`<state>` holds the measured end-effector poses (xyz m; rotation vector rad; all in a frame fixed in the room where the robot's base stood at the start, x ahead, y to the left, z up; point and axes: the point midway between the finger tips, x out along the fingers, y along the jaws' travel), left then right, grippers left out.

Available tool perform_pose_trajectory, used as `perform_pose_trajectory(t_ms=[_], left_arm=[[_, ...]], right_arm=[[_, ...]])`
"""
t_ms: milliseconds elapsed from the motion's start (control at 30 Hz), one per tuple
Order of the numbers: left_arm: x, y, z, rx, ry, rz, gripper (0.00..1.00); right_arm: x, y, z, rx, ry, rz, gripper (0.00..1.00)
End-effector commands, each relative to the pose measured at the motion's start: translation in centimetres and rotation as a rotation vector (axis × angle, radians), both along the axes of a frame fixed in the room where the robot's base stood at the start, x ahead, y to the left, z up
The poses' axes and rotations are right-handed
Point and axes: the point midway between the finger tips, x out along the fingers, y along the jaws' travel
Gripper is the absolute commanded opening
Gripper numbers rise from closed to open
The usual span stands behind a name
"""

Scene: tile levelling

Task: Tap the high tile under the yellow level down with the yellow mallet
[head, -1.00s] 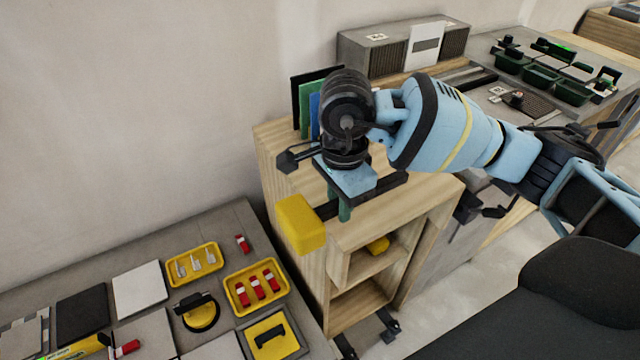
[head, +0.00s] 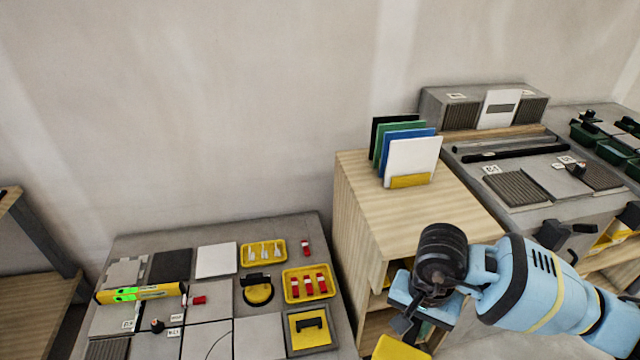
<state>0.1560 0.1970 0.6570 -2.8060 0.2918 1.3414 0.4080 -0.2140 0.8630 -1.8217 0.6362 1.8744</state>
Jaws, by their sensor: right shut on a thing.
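The yellow level (head: 160,291), with a lit green part, lies across grey tiles at the left of the low grey table. A grey tile (head: 112,318) shows in front of it; I cannot tell from here which tile stands high. My right gripper (head: 412,318) is at the lower right, shut on the yellow mallet, partly hidden by my wrist. The yellow mallet's head (head: 398,349) is cut by the bottom edge, in front of the wooden cabinet and well right of the level. My left gripper is not in view.
The table also holds a yellow tray of red clips (head: 309,284), a yellow tray of white pieces (head: 264,253), a black-handled suction cup (head: 257,290) and a yellow float (head: 311,327). A wooden cabinet (head: 365,215) with upright coloured boards stands at the table's right.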

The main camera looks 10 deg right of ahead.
Motion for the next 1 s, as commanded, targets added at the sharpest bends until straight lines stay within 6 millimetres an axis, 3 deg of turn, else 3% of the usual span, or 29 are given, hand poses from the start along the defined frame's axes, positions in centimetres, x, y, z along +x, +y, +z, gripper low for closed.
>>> perform_pose_trajectory(t_ms=[33, 100, 400, 567, 633, 1000], left_arm=[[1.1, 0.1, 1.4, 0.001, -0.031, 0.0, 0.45], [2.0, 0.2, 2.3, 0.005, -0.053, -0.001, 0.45], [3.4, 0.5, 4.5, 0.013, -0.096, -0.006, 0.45], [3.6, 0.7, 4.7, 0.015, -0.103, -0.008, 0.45], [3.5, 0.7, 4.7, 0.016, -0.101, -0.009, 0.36], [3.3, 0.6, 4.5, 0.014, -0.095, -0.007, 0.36]], right_arm=[[-1.0, 0.0, 0.4, 0.003, -0.007, 0.085, 0.0], [-2.2, 0.0, -0.1, 0.005, -0.012, 0.21, 0.0], [-5.9, 0.0, -1.6, 0.009, -0.028, 0.587, 0.0], [-6.5, 0.0, -2.0, 0.01, -0.027, 0.65, 0.0], [-6.6, 0.0, -2.1, 0.01, -0.027, 0.656, 0.0], [-6.6, 0.0, -2.2, 0.011, -0.025, 0.654, 0.0]])
